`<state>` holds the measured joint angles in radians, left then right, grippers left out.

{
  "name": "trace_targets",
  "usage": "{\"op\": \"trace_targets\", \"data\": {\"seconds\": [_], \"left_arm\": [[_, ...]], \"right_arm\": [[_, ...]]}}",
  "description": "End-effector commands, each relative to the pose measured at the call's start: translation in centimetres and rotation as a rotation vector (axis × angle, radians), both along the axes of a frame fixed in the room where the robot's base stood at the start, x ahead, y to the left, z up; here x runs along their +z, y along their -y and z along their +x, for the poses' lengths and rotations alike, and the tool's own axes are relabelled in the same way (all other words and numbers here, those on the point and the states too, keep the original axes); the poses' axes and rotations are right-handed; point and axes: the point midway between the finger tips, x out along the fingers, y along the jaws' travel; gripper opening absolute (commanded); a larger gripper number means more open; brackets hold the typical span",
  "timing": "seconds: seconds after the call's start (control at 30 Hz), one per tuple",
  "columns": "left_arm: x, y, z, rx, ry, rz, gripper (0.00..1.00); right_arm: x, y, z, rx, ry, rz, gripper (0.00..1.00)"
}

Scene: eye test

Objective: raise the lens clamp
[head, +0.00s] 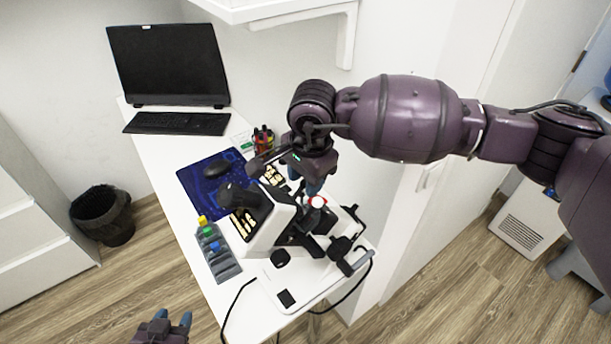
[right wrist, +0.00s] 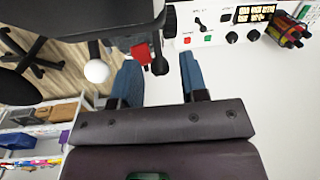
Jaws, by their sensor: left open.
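A white and black lens meter (head: 265,230) stands tilted on a white base at the near end of the desk. A white ball knob (head: 317,202) with red beside it shows on its far side; the right wrist view shows the ball (right wrist: 96,71) and a red part (right wrist: 140,52) below the black body (right wrist: 85,20). I cannot tell which part is the lens clamp. My left gripper (head: 173,318) is open and empty, low beside the desk.
A bottle rack (head: 222,266), a blue mat (head: 190,180) with a mouse (head: 217,169), a keyboard (head: 178,123) and a monitor (head: 168,62) occupy the desk. A pen cup (head: 263,138) stands behind the meter. Cables hang at the near edge. A bin (head: 102,215) is on the floor.

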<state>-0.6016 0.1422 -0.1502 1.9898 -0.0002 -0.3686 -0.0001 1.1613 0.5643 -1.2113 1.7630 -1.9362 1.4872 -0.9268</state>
Motion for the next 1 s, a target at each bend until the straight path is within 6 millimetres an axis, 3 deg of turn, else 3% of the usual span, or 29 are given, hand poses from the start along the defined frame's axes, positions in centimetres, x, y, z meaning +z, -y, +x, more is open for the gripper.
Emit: {"op": "trace_targets", "data": {"seconds": [0.03,0.23,0.27,0.53,0.8,1.0], "left_arm": [[0.0,0.0,0.0,0.000,0.000,0.000,0.45],[0.0,0.0,0.0,0.000,0.000,0.000,0.45],[0.0,0.0,0.0,0.000,0.000,0.000,0.45],[-0.2,0.0,0.0,0.000,-0.001,0.000,0.45],[-1.7,0.0,-0.1,0.001,-0.006,0.000,0.45],[-1.7,0.0,-0.2,0.001,-0.007,0.000,0.45]], "right_arm": [[0.0,0.0,0.0,0.000,0.000,0.000,0.32],[0.0,0.0,0.0,0.000,0.000,0.000,0.01],[0.0,0.0,0.0,0.000,0.000,0.000,0.00],[0.2,-0.2,-0.1,0.001,0.001,0.001,0.00],[2.1,-1.8,-1.2,0.003,0.002,0.002,0.00],[2.6,-2.1,-1.5,0.001,0.000,0.003,0.00]]}}
